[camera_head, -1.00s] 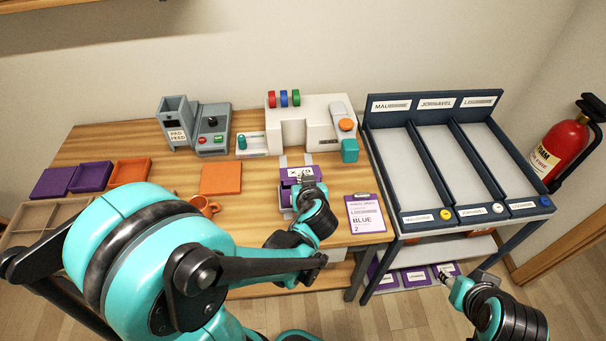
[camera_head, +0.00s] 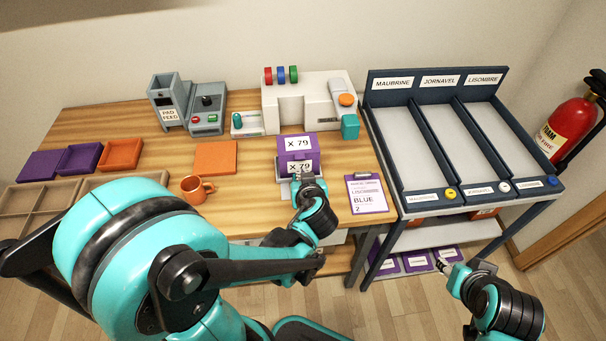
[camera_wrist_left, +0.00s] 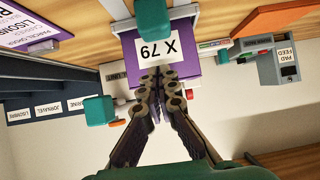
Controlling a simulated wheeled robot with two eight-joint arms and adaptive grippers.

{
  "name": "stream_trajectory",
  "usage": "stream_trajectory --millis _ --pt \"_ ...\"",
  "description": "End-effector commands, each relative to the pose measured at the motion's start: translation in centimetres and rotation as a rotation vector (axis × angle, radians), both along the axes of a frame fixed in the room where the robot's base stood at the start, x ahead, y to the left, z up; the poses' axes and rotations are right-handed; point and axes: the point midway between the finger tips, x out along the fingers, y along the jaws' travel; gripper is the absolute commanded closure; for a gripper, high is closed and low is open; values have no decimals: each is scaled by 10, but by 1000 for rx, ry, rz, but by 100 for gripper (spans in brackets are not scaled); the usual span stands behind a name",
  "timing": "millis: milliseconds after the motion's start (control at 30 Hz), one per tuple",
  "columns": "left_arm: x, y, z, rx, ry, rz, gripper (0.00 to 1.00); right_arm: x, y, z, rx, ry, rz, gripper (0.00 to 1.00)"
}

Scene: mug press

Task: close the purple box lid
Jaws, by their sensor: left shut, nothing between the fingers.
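My left gripper (camera_head: 299,179) is shut and empty, just in front of the box. In the left wrist view the shut fingertips (camera_wrist_left: 160,72) overlap the lower edge of the labelled purple face (camera_wrist_left: 188,68); touch cannot be told. My right gripper (camera_head: 446,264) is low at the right, its fingers too small to judge.
A white machine (camera_head: 325,112) stands behind the box. A purple clipboard (camera_head: 368,206) lies right of it; an orange mug (camera_head: 196,192) and an orange pad (camera_head: 215,156) are left. The rack with three lanes (camera_head: 437,146) stands right.

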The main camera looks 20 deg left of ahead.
Motion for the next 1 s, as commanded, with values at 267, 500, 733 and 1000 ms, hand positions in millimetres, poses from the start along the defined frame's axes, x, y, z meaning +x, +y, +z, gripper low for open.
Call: stream_trajectory --millis 267,500,733,1000 --pt "0 0 0 0 0 0 100 0 0 0 0 0 0 60" --pt "2 1 -1 0 0 0 100 0 0 -2 0 0 0 60" --pt "9 6 -7 0 0 1 100 0 0 -8 0 0 0 60" --pt "15 9 1 1 0 -1 100 0 0 -2 0 0 0 60"
